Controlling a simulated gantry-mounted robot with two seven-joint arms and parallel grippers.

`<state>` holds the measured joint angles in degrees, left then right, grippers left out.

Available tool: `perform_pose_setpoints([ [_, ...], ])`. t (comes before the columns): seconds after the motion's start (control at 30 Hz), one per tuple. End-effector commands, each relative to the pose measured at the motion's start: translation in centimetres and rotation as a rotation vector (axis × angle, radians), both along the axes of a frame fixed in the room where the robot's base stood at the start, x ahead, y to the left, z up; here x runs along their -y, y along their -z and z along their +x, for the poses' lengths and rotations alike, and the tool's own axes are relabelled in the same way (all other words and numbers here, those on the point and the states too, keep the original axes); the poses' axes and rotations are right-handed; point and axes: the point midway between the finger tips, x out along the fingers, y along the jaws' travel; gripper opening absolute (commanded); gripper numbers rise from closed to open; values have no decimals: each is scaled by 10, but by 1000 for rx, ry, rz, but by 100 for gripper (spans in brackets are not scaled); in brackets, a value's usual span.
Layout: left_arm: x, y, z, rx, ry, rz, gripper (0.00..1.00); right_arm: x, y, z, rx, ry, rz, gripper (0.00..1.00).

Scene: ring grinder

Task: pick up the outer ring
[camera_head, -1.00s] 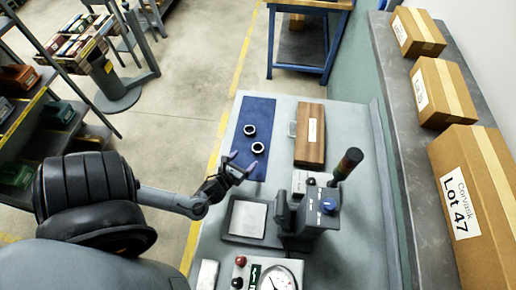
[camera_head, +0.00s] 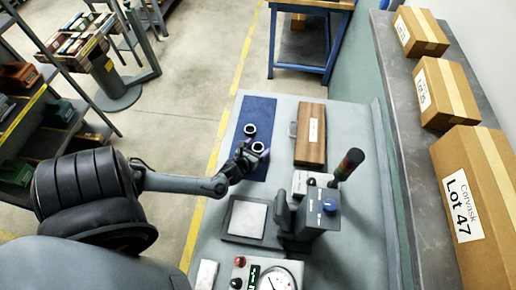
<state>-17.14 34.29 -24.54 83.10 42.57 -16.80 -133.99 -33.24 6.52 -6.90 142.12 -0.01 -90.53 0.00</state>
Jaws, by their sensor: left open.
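Two small dark-rimmed rings lie on the blue mat (camera_head: 262,109) on the grey table. The farther ring (camera_head: 250,129) is fully in view. The nearer ring (camera_head: 258,147) is partly behind my left gripper. I cannot tell from their size which one is the outer ring. My left gripper (camera_head: 254,152) is open, with its fingers at the nearer ring; I cannot tell whether they touch it. My right gripper is not in view.
A brown wooden case (camera_head: 310,136) lies right of the mat. A machine with a blue knob (camera_head: 329,206) and a signal tower (camera_head: 349,163) stand nearer. A plate (camera_head: 249,219) and a gauge (camera_head: 277,279) are at the front. Boxes (camera_head: 446,92) line a right shelf.

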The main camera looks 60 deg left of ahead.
Motion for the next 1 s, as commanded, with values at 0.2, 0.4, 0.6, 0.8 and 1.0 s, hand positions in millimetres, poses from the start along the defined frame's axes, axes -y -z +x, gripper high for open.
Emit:
perform_pose_setpoints([
  [0.2,0,0,0,0,1,-2,85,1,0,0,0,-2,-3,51],
  [0.4,0,0,0,0,0,-1,54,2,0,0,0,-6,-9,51],
  [0.6,0,0,0,-1,1,-1,24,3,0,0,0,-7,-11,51],
  [0.8,0,0,0,1,1,-1,20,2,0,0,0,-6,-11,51],
  [1.0,0,-5,0,2,1,-1,20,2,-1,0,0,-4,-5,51],
])
